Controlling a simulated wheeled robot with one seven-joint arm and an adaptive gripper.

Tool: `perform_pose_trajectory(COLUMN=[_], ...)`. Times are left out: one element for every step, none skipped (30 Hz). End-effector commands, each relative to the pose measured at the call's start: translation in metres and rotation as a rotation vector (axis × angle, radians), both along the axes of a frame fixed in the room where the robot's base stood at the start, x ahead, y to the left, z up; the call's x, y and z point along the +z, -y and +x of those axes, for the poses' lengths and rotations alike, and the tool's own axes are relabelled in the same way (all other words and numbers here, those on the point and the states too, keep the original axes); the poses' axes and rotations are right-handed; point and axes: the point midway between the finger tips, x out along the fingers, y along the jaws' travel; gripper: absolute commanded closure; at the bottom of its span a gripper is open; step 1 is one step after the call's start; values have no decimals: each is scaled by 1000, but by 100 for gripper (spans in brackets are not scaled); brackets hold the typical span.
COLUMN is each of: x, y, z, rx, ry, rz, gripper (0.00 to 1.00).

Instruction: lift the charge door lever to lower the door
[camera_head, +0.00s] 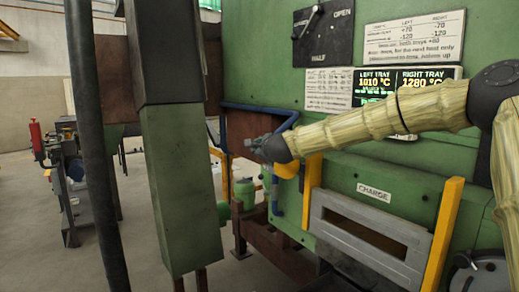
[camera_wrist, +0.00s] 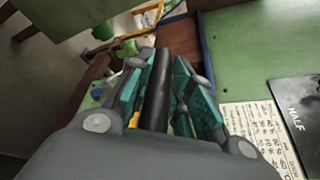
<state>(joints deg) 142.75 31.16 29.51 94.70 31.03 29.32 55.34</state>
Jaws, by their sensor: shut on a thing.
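My gripper (camera_head: 262,147) is in front of the green furnace wall, left of the temperature display, at the end of my arm coming from the right. In the wrist view, my gripper's teal pads (camera_wrist: 165,92) are closed around a dark round bar (camera_wrist: 155,90), which looks like the charge door lever's handle. In the head view the gripper hides most of what it holds. The charge door (camera_head: 350,232), a grey frame with a dark slot, stands below the CHARGE label (camera_head: 374,192), between two yellow uprights.
A green column (camera_head: 180,190) and a dark pole (camera_head: 95,150) stand at the left. A blue pipe (camera_head: 276,190) runs below my gripper. A black HALF/OPEN panel (camera_head: 323,45) is above, and the temperature display (camera_head: 428,78) is behind my arm. Floor shows at the left.

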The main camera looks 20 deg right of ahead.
Motion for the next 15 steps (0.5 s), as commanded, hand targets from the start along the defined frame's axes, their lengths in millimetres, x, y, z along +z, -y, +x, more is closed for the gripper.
perform_pose_trajectory(x=[5, 6, 6, 6, 7, 7, 7, 7, 7, 7, 7, 7, 6, 6, 5], y=[4, 4, 4, 4, 5, 5, 5, 5, 5, 5, 5, 4, 4, 3, 3], z=[1, 1, 1, 1, 1, 1, 1, 1, 1, 1, 1, 1, 1, 1, 1], rx=[-7, -7, -8, -9, -9, -9, -10, -10, -9, -9, -9, -8, -7, -7, -6], ry=[8, 9, 8, 9, 9, 10, 11, 11, 11, 11, 10, 10, 9, 9, 8], rz=[2, 2, 1, 1, 1, 1, 1, 1, 0, 0, 0, 0, 1, 1, 0], gripper=[100, 100, 100, 100, 100, 100, 75, 70, 63, 58, 58, 58, 58, 58, 58])
